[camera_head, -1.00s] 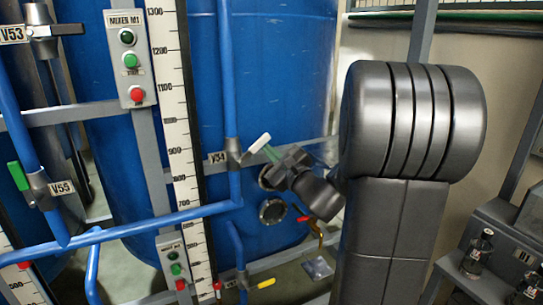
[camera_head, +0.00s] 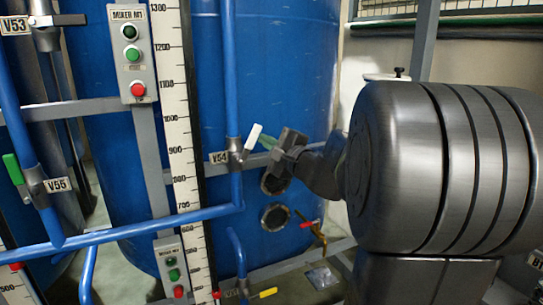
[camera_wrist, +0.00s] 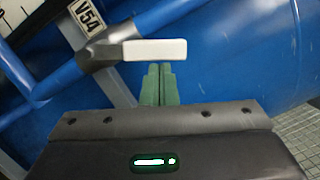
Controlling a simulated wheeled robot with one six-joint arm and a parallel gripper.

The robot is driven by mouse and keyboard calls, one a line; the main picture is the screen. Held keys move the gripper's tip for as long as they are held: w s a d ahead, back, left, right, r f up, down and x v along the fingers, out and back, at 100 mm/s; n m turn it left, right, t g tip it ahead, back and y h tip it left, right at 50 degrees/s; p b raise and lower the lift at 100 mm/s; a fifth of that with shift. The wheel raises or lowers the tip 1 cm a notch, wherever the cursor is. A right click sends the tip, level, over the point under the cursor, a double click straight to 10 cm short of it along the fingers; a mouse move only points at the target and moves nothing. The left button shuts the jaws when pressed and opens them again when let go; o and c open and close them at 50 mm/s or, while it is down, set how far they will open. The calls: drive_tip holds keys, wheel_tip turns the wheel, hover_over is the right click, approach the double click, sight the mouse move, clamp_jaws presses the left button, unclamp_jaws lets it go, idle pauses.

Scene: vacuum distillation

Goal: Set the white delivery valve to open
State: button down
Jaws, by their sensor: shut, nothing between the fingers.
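The white delivery valve is the one beside the V54 label (camera_head: 218,157), on a vertical blue pipe. Its white handle (camera_head: 253,137) slants up and to the right from the grey valve body (camera_head: 236,152). In the wrist view the white handle (camera_wrist: 155,50) lies across the picture, just beyond my fingertips. My gripper (camera_head: 266,142) is shut and empty, with its green fingers together right beside the handle's right side. In the wrist view the tips of my gripper (camera_wrist: 157,68) sit close against the handle's edge; I cannot tell whether they touch.
A blue tank (camera_head: 290,60) stands behind the pipe. A level scale (camera_head: 178,110) and the mixer button box (camera_head: 132,50) are to the left. Valve V55 has a green handle (camera_head: 13,168). Red (camera_head: 310,224) and yellow (camera_head: 268,292) handles sit lower down.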

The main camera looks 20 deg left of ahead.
sight(253, 134)
drive_tip(key=shift+s+a+r+n+g+h+b, duration=0.15)
drive_tip(key=shift+s+a+r+n+b, duration=0.15)
drive_tip(key=shift+n, duration=0.45)
drive_tip(key=shift+s+a+r+n+g+h+b, duration=0.1)
drive_tip(key=shift+s+a+r+n+g+b, duration=0.25)
drive_tip(key=shift+n, duration=0.35)
drive_tip(key=shift+s+a+r+n+h+b, duration=0.15)
drive_tip(key=shift+s+r+n+b, duration=0.25)
drive_tip(key=shift+n, duration=0.35)
drive_tip(key=shift+f, duration=0.1)
drive_tip(key=shift+w+f, duration=0.1)
drive_tip(key=shift+w, duration=0.05)
